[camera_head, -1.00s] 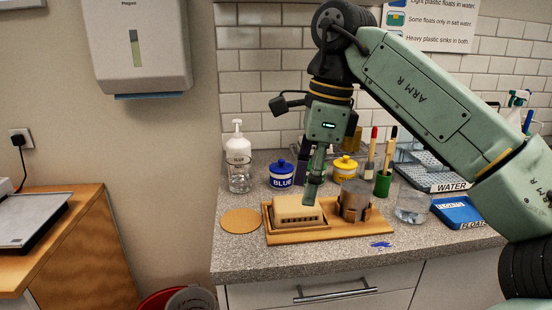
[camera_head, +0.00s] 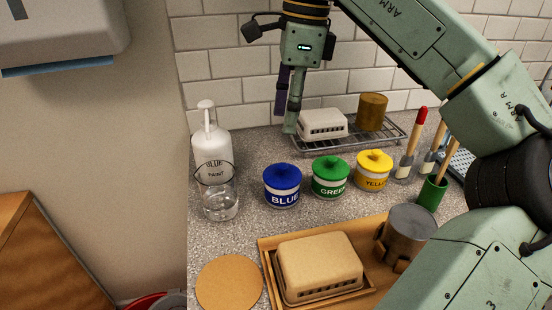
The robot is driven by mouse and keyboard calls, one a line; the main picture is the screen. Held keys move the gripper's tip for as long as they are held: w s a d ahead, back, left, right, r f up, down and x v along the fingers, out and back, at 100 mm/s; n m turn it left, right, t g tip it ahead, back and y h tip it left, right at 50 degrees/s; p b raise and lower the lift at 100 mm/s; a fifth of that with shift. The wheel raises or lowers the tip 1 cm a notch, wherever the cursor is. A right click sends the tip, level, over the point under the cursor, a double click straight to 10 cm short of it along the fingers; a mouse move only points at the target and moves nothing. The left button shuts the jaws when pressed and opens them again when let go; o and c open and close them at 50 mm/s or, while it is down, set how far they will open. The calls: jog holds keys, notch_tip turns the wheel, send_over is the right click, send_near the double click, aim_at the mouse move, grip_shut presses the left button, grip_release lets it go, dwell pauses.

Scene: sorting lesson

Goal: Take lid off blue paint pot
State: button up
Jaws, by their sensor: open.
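The blue paint pot (camera_head: 283,197) stands upright on the counter, with "BLUE" on its label. Its blue lid (camera_head: 282,176) sits on top and has a raised knob. My gripper (camera_head: 285,122) hangs fingers-down, open and empty, above and behind the blue pot in the picture. It is apart from the lid; its exact depth is hard to tell. To the right stand a green paint pot (camera_head: 330,183) and a yellow paint pot (camera_head: 373,174), each with its lid on.
A glass beaker (camera_head: 219,203) and a white bottle (camera_head: 209,150) stand left of the blue pot. A wire rack (camera_head: 360,140) is behind. A wooden tray (camera_head: 352,222) with a beige block (camera_head: 318,265) and a metal cup (camera_head: 406,232) lies in front. A round cork mat (camera_head: 229,283) is at front left.

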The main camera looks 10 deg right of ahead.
send_over(283, 165)
jog(key=f, duration=0.4)
jog(key=shift+s+d+f, duration=0.15)
jog(key=shift+s+f, duration=0.05)
jog(key=shift+f, duration=0.15)
jog(key=shift+w+f+p, duration=0.15)
jog(key=shift+f+p, duration=0.65)
jog(key=shift+f, duration=2)
jog(key=shift+c, duration=0.6)
jog(key=c, duration=0.8)
